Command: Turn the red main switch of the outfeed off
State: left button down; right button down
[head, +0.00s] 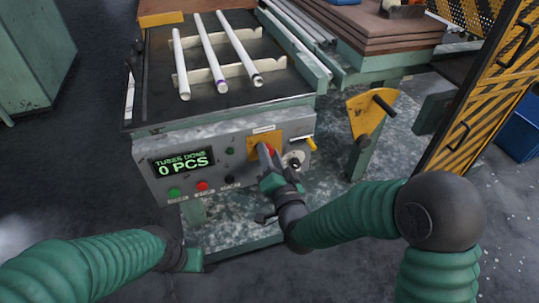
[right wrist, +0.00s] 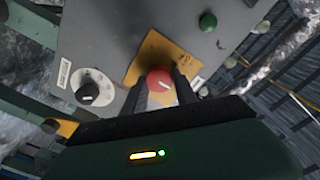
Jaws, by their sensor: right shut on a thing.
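The red main switch (right wrist: 160,79) is a round red knob with a white line, on a yellow plate (right wrist: 165,50) on the grey control panel (head: 180,150). In the head view the red switch (head: 270,150) is partly hidden by my right gripper (head: 266,158). In the right wrist view the two dark fingers of my right gripper (right wrist: 160,88) stand on either side of the knob and are shut on it. My left arm comes in at the lower left of the head view; its gripper end (head: 190,260) shows low, and its fingers cannot be made out.
Beside the switch are a black knob (right wrist: 89,92), a yellow lever (head: 310,143) and several buttons. A yellow-black striped guard (head: 480,90) stands at the right.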

jog(key=shift+a+f+n, duration=0.1)
jog(key=shift+f+n, duration=0.2)
jog(key=shift+s+a+f+n+y+b, duration=0.15)
jog(key=shift+n+b, duration=0.95)
jog(key=shift+n, duration=3.15)
jog(key=shift+w+d+f+n+y+b, duration=0.15)
jog(key=shift+n+b, duration=0.9)
jog(key=shift+n, duration=3.2)
jog(key=shift+s+a+r, duration=0.1)
jog(key=c, duration=1.4)
grip_release()
jog(key=o, duration=0.4)
jog(key=shift+o, duration=0.2)
jog(key=shift+r, duration=0.2)
